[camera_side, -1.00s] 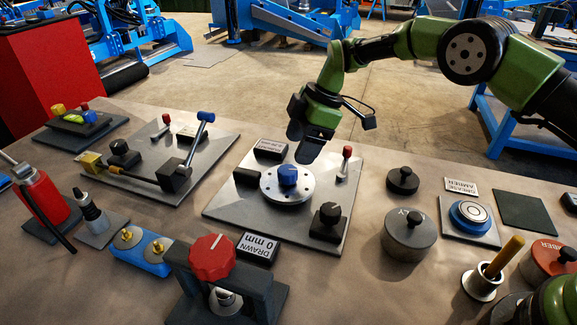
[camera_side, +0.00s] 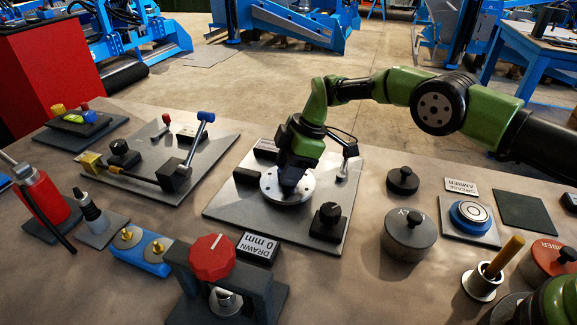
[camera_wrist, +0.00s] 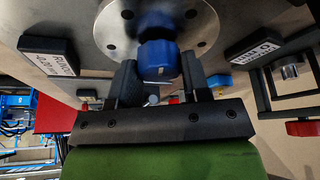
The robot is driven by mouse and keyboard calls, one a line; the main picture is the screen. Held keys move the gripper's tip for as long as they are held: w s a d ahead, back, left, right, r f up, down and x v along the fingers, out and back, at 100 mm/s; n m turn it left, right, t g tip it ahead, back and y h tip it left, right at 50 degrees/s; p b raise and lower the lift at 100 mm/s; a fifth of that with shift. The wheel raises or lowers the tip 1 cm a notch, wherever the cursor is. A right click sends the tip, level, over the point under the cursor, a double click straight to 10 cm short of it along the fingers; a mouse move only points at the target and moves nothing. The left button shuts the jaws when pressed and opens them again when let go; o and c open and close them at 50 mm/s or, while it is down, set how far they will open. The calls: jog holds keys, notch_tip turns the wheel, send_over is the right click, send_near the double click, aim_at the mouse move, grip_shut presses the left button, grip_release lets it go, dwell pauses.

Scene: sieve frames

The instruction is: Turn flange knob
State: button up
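The blue flange knob (camera_wrist: 158,60) sits at the centre of the round metal flange (camera_wrist: 110,30) in the wrist view. In the side view my gripper (camera_side: 292,188) points down over the flange (camera_side: 272,197) and hides the knob. In the wrist view the two dark fingers of my gripper (camera_wrist: 160,80) stand one on each side of the knob, very close to it. I cannot tell whether they press on it.
A red-knobbed press (camera_side: 212,258) stands in front. A grey lidded weight (camera_side: 408,235) is at the right.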

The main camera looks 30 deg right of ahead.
jog(key=shift+m, duration=0.4)
jog(key=m+t, duration=0.1)
jog(key=m, duration=0.2)
jog(key=shift+s+m+h, duration=0.1)
jog(key=shift+m+h, duration=0.3)
jog(key=m, duration=0.2)
jog(key=m+t+h, duration=0.1)
jog(key=m, duration=0.1)
jog(key=shift+m+t, duration=0.3)
jog(key=shift+m, duration=0.1)
jog(key=shift+h, duration=0.3)
jog(key=o, duration=0.9)
jog(key=shift+r, duration=0.15)
jog(key=v, duration=0.9)
jog(key=shift+s+d+r, duration=0.1)
jog(key=shift+s+r, duration=0.1)
jog(key=shift+r, duration=0.1)
